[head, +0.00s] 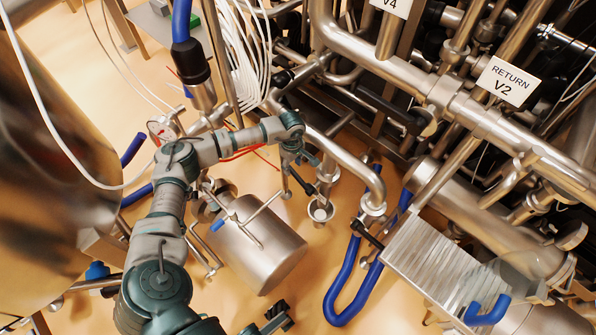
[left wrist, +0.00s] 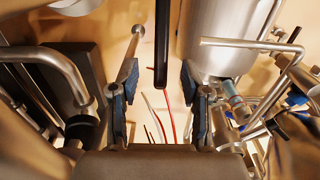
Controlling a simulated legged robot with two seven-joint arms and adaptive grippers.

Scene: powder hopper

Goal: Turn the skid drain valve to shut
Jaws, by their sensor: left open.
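A black lever handle (head: 302,183) shows just below my left gripper (head: 300,160) in the head view, above a short steel pipe end (head: 320,210). It looks like the drain valve's handle, but no label on it is readable. In the left wrist view a long black handle (left wrist: 161,45) comes down from the top edge, and its lower end lies between the lines of my open fingers (left wrist: 159,85). The fingers show clear gaps on both sides of the handle. I cannot tell how deep it lies between them. The valve body is hidden.
A steel tank (head: 258,250) stands left of the handle, and its side also shows in the left wrist view (left wrist: 222,35). A blue hose (head: 345,300) loops on the floor at right. Dense pipework with a RETURN V2 sign (head: 503,81) fills the upper right.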

